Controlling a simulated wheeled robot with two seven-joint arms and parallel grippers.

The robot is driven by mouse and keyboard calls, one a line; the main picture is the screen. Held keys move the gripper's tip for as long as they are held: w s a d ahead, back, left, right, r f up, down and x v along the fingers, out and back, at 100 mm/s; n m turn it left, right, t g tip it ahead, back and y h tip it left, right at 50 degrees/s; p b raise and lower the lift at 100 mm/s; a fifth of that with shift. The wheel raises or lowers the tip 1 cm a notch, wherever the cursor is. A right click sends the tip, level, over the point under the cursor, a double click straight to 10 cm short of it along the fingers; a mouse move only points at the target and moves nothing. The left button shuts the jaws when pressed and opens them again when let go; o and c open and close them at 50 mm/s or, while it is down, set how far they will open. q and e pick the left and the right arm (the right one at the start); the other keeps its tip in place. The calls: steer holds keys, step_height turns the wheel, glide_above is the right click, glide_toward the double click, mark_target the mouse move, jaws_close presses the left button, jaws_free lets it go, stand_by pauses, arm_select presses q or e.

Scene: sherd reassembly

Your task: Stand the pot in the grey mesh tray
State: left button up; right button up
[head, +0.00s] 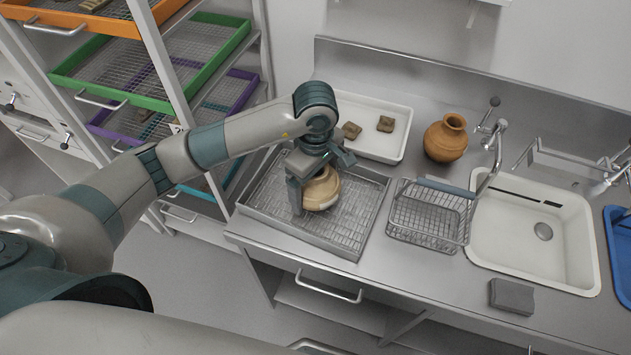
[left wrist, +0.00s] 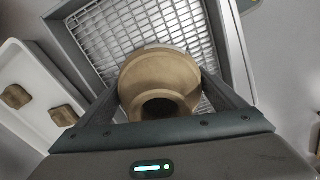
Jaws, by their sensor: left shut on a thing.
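The tan pot (head: 321,189) is at the grey mesh tray (head: 362,222) on the counter. My left gripper (head: 316,196) comes down from above and is shut on the pot. In the left wrist view the pot (left wrist: 160,82) sits between the two fingers (left wrist: 165,105), its dark round mouth facing the camera. The mesh of the tray (left wrist: 125,30) shows behind it. The pot looks upright; I cannot tell whether its base touches the mesh. My right gripper is not in view.
A white tray (head: 372,148) with two sherds stands behind the mesh tray. An orange-brown jar (head: 446,138), a wire basket (head: 428,214), a sink (head: 530,262) and a grey block (head: 512,297) are to the right. A rack with coloured trays (head: 150,75) stands left.

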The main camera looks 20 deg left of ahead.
arm_select(q)
steer(key=shift+f+b, duration=0.15)
steer(key=shift+b, duration=0.15)
steer(key=o, duration=1.1)
steer(key=shift+r, duration=0.55)
step_height(320, 180, up, 9)
steer(key=b, duration=0.2)
steer(key=shift+r+b, duration=0.1)
steer(key=shift+b, duration=0.2)
steer(key=shift+r, duration=1.05)
